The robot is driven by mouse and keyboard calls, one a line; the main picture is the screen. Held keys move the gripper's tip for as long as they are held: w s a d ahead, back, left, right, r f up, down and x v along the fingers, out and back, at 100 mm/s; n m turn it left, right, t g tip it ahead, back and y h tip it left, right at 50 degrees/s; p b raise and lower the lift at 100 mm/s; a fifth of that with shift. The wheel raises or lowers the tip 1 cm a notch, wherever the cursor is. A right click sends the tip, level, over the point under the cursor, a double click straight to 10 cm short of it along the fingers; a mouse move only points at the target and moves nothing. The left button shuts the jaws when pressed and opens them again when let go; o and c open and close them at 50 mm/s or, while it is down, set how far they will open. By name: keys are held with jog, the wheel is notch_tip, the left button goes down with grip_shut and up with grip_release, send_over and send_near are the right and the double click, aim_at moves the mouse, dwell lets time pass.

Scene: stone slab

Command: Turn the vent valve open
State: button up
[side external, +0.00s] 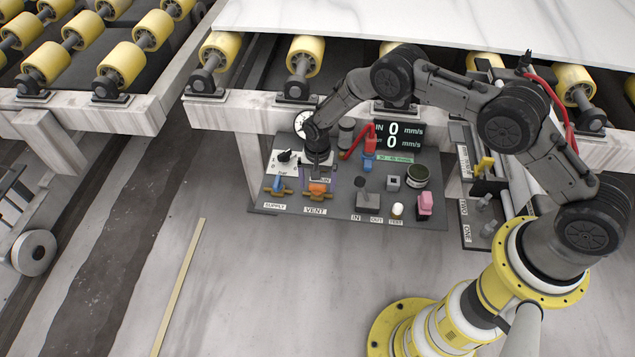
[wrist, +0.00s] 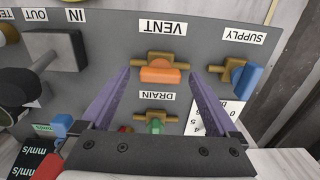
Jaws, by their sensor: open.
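The vent valve shows in the wrist view as an orange handle (wrist: 160,72) on a brass body, next to the VENT label (wrist: 165,27). In the side view its orange handle (side external: 318,189) sits just above the VENT label, near the panel's front edge. My gripper (wrist: 166,80) is open, with one purple finger on each side of the orange handle in the wrist picture. I see no contact between the fingers and the handle. In the side view my gripper (side external: 317,172) is over the panel just behind the vent valve.
The supply valve with a blue handle (wrist: 248,79) is close beside the right finger. The drain valve with a green handle (wrist: 155,126) lies between the fingers, nearer the palm. A grey block with a lever (wrist: 55,50) stands to the left. Yellow rollers (side external: 305,55) line the back.

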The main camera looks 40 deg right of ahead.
aim_at(318, 185)
notch_tip(318, 185, up, 14)
jog(key=shift+f, duration=0.2)
dwell(0.4)
